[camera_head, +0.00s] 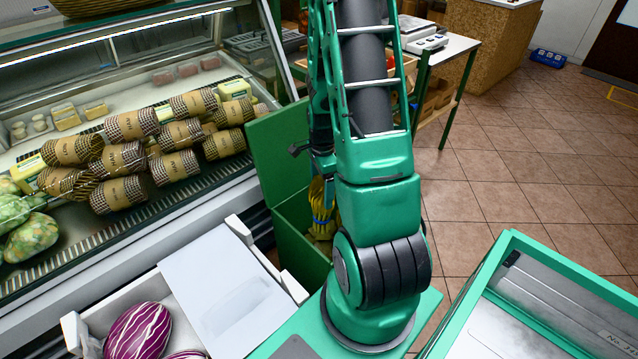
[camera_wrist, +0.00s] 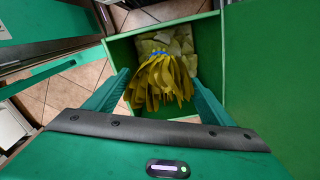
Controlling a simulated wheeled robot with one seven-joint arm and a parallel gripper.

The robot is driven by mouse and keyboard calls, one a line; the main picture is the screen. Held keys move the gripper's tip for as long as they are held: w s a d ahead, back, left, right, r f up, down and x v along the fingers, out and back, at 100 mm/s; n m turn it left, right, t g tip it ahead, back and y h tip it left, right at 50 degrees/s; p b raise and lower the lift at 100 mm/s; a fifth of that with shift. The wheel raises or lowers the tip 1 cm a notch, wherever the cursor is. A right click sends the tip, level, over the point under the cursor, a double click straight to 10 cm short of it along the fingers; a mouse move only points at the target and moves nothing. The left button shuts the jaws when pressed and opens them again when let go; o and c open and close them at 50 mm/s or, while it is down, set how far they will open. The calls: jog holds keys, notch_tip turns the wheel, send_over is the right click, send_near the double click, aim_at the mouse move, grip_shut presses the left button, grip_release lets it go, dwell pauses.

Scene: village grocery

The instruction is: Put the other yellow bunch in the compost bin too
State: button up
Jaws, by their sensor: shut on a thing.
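A yellow bunch with a blue band (camera_wrist: 167,84) is between the two fingers of my gripper (camera_wrist: 160,88), which is shut on it. The bunch hangs over the open green compost bin (camera_wrist: 213,25), inside its outline in the wrist view. Crumpled pale material (camera_wrist: 181,42) shows in the bin beyond the bunch. In the head view the bunch (camera_head: 322,205) shows at the mouth of the bin (camera_head: 296,243), partly hidden by my arm. The bin's lid (camera_head: 277,150) stands raised. Whether another yellow bunch lies in the bin is hidden.
A white crate (camera_head: 237,230) with purple-striped vegetables (camera_head: 138,331) stands left of the bin. A chilled display case (camera_head: 190,207) with wrapped goods is behind it. A green-framed table (camera_head: 456,47) stands beyond. Tiled floor (camera_head: 520,160) is clear at right.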

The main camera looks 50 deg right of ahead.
jog(key=shift+f, duration=11.25)
jog(key=o, duration=1.8)
notch_tip(320, 180, up, 11)
jog(key=shift+f, duration=0.1)
jog(key=shift+w, duration=0.1)
